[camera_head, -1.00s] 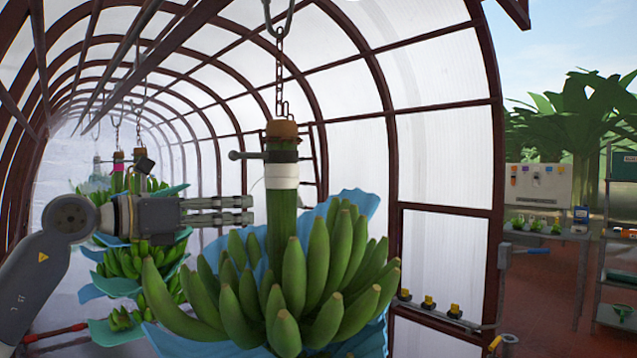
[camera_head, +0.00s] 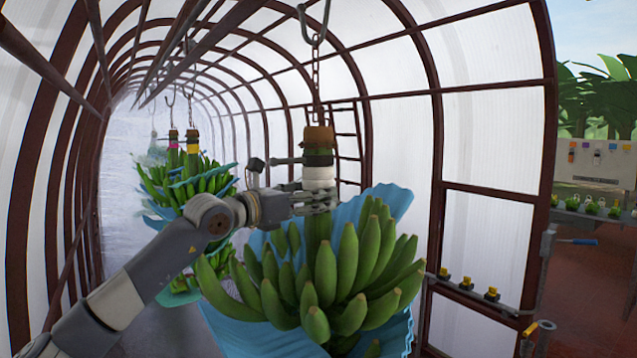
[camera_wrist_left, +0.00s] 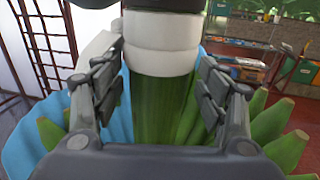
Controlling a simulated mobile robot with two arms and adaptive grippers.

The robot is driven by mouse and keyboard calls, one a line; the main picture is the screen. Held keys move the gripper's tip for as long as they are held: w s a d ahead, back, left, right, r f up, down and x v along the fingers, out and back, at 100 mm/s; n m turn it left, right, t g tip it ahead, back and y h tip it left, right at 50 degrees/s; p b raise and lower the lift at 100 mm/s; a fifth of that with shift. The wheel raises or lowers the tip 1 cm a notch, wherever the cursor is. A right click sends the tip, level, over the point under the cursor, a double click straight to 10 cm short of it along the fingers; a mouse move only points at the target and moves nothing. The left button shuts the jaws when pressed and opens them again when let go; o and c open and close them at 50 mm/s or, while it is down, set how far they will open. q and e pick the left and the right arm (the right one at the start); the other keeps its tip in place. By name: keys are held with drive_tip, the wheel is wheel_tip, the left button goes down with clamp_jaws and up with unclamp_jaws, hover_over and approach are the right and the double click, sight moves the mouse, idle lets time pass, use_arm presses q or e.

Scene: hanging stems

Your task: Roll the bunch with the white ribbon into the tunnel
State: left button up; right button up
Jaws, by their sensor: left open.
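The bunch with the white ribbon (camera_head: 340,262) hangs upright in the foreground on a chain and hook, with blue sheeting behind its green bananas. The white ribbon (camera_head: 319,179) is wrapped around its stem below a black band, and shows large in the left wrist view (camera_wrist_left: 162,48). My left gripper (camera_head: 318,197) is at the stem just below the ribbon. In the left wrist view its open fingers (camera_wrist_left: 162,88) stand on either side of the green stem, with gaps visible. The arched tunnel (camera_head: 118,120) runs back to the left. My right gripper is out of view.
Other bunches (camera_head: 180,190) with pink and yellow ribbons hang deeper in the tunnel, left of the near bunch. Dark ribs and translucent panels (camera_head: 490,140) form the wall at right. A rail with yellow-black parts (camera_head: 467,284) runs low along it.

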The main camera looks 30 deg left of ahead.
use_arm(q)
drive_tip(key=shift+w+d, duration=0.1)
drive_tip(key=shift+w, duration=0.8)
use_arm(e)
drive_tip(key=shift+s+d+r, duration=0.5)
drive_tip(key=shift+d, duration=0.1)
use_arm(q)
drive_tip(key=shift+c, duration=0.2)
